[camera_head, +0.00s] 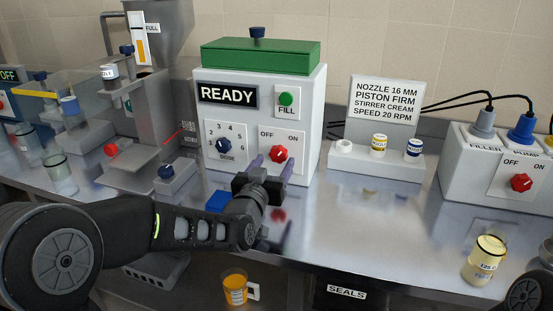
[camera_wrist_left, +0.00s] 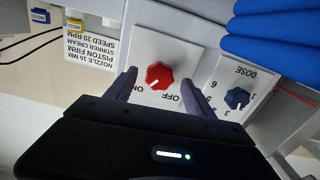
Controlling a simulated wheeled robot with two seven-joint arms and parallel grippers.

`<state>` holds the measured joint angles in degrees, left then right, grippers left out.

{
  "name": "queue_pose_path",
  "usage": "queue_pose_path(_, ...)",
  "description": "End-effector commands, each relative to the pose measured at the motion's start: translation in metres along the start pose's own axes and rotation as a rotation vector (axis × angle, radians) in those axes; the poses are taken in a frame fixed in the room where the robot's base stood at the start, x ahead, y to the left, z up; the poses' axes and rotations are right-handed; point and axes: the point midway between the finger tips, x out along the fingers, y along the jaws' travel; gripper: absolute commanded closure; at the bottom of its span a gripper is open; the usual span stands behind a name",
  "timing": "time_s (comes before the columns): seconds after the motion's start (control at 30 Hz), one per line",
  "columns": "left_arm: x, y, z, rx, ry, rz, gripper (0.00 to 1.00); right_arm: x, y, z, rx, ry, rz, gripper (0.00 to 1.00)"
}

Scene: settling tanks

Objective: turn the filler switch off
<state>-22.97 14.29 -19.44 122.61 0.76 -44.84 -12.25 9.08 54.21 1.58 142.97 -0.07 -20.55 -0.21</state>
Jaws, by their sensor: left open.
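The white filler box (camera_head: 215,118) has a READY display, a green FILL button (camera_head: 286,99) and a red OFF/ON switch (camera_head: 278,154). In the left wrist view the switch (camera_wrist_left: 159,76) shows upside down, its white mark toward ON. My left gripper (camera_head: 272,167) is open in front of the box. Its two purple fingers stand on either side of the red switch, apart from it in the wrist view. Whether they touch the panel, I cannot tell. My right gripper is not in view.
A blue DOSE dial (camera_head: 223,145) sits left of the switch. Another box (camera_head: 458,175) at right has a red OFF/ON switch (camera_head: 521,182) and plugs labelled FILLER and PUMP. A recipe sign (camera_head: 385,100) stands between. A filled jar (camera_head: 484,262) stands at front right; the middle counter is clear.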

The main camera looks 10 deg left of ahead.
Motion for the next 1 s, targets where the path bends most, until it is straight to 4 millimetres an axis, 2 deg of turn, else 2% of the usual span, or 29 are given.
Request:
queue_pose_path(0.1,0.016,0.0,0.0,0.002,-0.002,0.0,0.37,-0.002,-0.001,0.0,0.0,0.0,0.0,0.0)
queue_pose_path(0.2,0.024,0.0,0.0,0.001,-0.001,0.001,0.37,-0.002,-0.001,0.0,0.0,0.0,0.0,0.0)
queue_pose_path(0.5,0.026,0.0,0.0,0.0,0.0,0.0,0.37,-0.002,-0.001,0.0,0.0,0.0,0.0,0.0)
queue_pose_path(1.0,0.025,0.0,0.0,0.0,0.0,0.0,0.78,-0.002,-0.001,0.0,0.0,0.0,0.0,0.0)
